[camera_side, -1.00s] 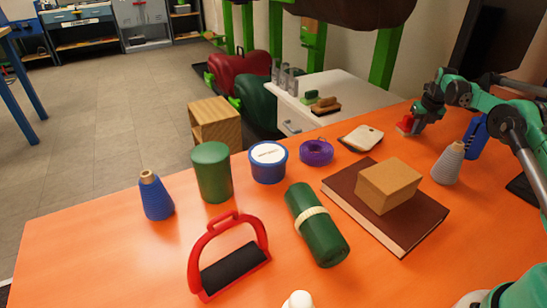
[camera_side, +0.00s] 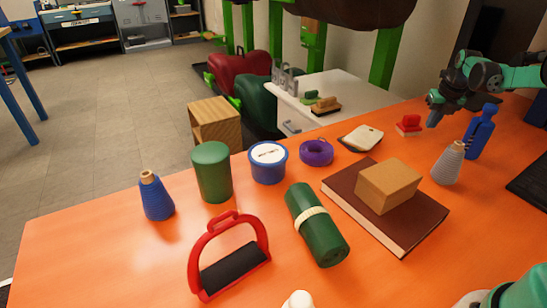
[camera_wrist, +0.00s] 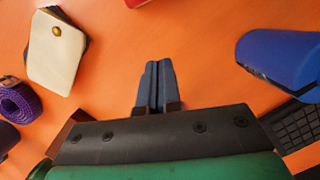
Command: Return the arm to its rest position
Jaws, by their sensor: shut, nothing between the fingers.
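My gripper (camera_side: 434,108) is at the right of the side view, raised above the orange table. In the wrist view its two dark fingers (camera_wrist: 157,86) are together with nothing between them. A small red object (camera_side: 408,124) sits on the table just left of my gripper and apart from it. Only a sliver of it shows at the top edge of the wrist view (camera_wrist: 135,2). A blue bottle (camera_side: 481,132) stands to the right of my gripper, and a grey thread cone (camera_side: 448,163) stands below it in the side view.
A brown book (camera_side: 415,228) with a tan box (camera_side: 388,185) on it lies at centre right. A cream-faced pad (camera_side: 361,138), purple strap roll (camera_side: 317,152), blue tub (camera_side: 268,162), green cylinders (camera_side: 212,171) and red stirrup (camera_side: 228,255) are spread across the table. A keyboard (camera_side: 530,188) lies at the right edge.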

